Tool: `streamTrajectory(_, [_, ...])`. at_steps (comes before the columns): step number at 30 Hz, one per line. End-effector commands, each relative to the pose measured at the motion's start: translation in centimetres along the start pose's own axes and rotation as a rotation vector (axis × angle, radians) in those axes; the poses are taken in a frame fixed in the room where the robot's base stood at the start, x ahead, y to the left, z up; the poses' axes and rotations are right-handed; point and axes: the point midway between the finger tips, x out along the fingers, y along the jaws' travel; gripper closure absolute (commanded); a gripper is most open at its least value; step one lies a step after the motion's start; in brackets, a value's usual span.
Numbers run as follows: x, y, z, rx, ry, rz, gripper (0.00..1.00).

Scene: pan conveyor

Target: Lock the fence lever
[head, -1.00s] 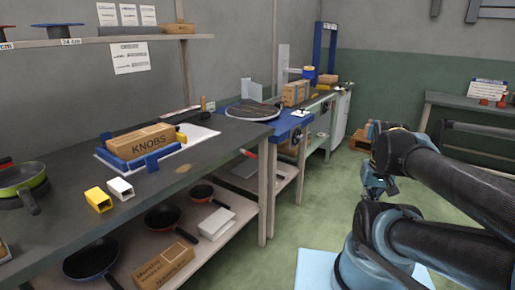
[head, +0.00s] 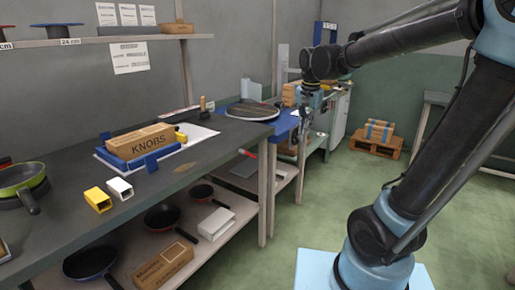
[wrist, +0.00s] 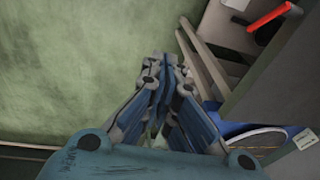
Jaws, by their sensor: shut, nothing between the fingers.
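My gripper (head: 303,132) hangs from my raised arm in front of the blue bench section, right of the dark bench. The wrist view shows its fingers (wrist: 160,75) close together and empty, over green floor. A red handle (head: 247,153) shows at the front edge of the dark bench; in the wrist view the red handle (wrist: 268,15) is at top right, apart from my gripper. I cannot tell for sure whether it is the fence lever. A blue fixture (head: 152,163) on the dark bench surrounds part of the KNOBS box (head: 140,141).
The dark bench (head: 205,180) also holds a yellow block (head: 98,199), a white block (head: 120,188) and a green pan (head: 20,178). A round dark disc (head: 253,110) lies on the blue bench section (head: 284,126). A pallet with boxes (head: 376,143) stands behind. The floor between is clear.

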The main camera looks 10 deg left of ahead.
Motion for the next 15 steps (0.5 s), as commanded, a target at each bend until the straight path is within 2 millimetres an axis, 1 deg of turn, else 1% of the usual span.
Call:
streamTrajectory(1, [-0.1,-2.5,0.0,0.013,-0.004,-0.003,1.0])
streamTrajectory(2, [-0.2,-3.8,0.0,0.025,-0.006,-0.004,1.0])
streamTrajectory(3, [-0.2,-5.5,0.1,0.042,-0.008,-0.006,1.0])
streamTrajectory(7, [-0.1,-10.4,0.7,0.092,-0.015,-0.009,1.0])
streamTrajectory(9, [0.0,-12.6,1.1,0.114,-0.018,-0.011,1.0])
streamTrajectory(12, [0.1,-14.8,1.6,0.139,-0.021,-0.012,1.0])
streamTrajectory(15, [0.2,-16.2,2.0,0.154,-0.022,-0.012,1.0])
